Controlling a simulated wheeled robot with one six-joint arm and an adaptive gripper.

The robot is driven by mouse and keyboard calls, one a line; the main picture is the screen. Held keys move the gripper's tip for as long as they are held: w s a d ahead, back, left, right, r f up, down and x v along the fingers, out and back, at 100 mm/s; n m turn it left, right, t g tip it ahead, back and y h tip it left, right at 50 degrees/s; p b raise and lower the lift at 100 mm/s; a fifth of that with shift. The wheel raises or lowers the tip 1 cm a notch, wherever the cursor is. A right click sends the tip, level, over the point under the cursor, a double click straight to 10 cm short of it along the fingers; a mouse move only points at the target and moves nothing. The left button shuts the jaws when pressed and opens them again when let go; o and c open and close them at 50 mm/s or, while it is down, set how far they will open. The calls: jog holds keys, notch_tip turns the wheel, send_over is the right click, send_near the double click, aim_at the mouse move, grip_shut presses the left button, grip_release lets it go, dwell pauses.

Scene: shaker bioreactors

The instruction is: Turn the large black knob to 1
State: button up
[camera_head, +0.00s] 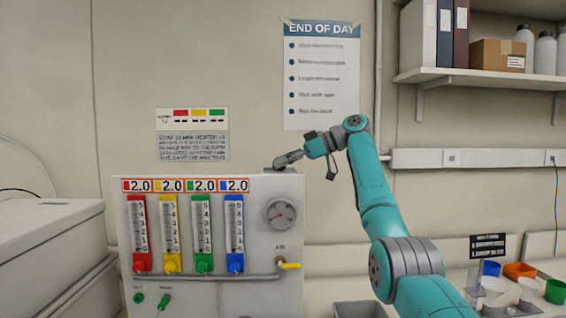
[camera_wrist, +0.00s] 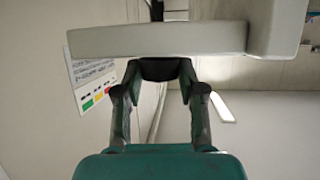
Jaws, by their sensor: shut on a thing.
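The large black knob (camera_wrist: 160,69) shows in the wrist view as a dark round shape against a pale grey block. My gripper (camera_wrist: 159,74) has one finger on each side of it, with the tips closed against it. The knob's pointer and any numbers around it cannot be seen. In the head view my gripper (camera_head: 284,161) is at the upper right of the white panel (camera_head: 285,300), near its top edge. The knob cannot be made out clearly there.
A large pale box (camera_head: 45,235) stands at left. A shelf (camera_head: 480,78) and a bench with coloured cups (camera_head: 519,271) are at right.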

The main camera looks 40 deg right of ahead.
jog(key=shift+f+n+g, duration=0.1)
jog(key=shift+n+g, duration=0.3)
jog(key=shift+g, duration=0.1)
dwell(0.3)
jog(key=o, duration=1.1)
jog(key=shift+o, duration=0.2)
jog(key=v, duration=0.7)
jog(key=shift+d, duration=0.25)
jog(key=shift+s, duration=0.15)
